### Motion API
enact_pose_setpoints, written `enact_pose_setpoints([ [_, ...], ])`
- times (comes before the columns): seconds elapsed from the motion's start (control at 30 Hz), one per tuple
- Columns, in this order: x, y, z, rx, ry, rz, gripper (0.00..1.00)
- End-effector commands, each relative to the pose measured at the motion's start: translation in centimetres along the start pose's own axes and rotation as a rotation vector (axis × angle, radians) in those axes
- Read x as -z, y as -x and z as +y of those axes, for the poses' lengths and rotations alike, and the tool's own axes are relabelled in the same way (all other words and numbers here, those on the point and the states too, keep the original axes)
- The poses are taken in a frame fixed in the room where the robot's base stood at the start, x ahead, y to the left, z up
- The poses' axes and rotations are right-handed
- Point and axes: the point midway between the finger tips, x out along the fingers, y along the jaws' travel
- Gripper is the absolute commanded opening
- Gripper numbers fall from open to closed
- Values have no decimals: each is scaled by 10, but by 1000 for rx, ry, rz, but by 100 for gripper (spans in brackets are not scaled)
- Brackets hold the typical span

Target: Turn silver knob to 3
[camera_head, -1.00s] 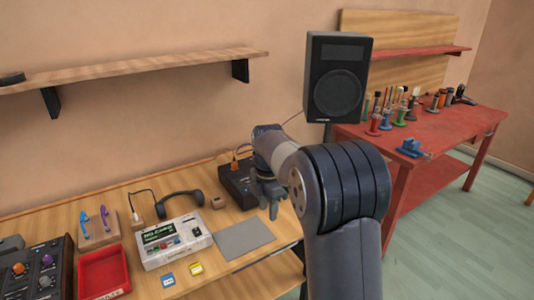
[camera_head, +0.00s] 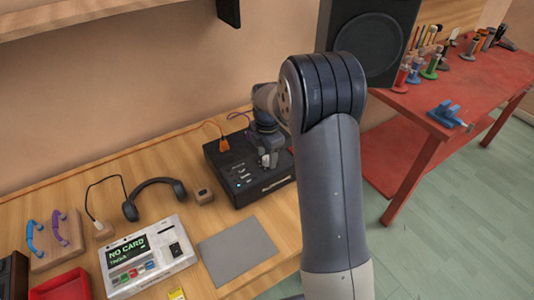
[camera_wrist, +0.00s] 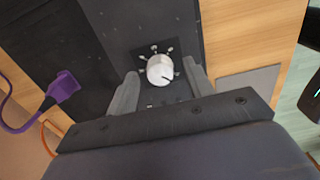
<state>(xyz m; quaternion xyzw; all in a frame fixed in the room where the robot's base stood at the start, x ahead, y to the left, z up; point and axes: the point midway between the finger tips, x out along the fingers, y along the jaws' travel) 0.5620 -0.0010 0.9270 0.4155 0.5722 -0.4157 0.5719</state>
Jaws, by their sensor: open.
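The silver knob (camera_wrist: 160,69) sits on the top of a black box, with a dark pointer line on its face and several small marks around it. The marks are too small to read. In the wrist view my gripper (camera_wrist: 160,82) is open, with one finger on each side of the knob and a visible gap on both sides. In the head view the black box (camera_head: 226,163) stands on the wooden bench, and my gripper (camera_head: 268,158) points down over its right part. The knob is hard to make out there.
A purple plug (camera_wrist: 63,87) and an orange plug (camera_head: 223,144) with cables are at the box. A grey mat (camera_head: 238,252), a white device (camera_head: 148,258) reading "NO CARD", headphones (camera_head: 155,185) and a small wooden block (camera_head: 203,195) lie nearby. A black speaker (camera_head: 370,40) stands behind my arm.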

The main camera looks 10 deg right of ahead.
Motion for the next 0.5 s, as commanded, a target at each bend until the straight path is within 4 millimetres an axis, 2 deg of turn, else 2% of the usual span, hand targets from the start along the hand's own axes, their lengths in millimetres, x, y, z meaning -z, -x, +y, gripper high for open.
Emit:
enact_pose_setpoints([
  [0.27, 0, -2, 0, -1, 0, 0, 49],
  [0.5, 0, -2, 0, -1, 0, 0, 31],
])
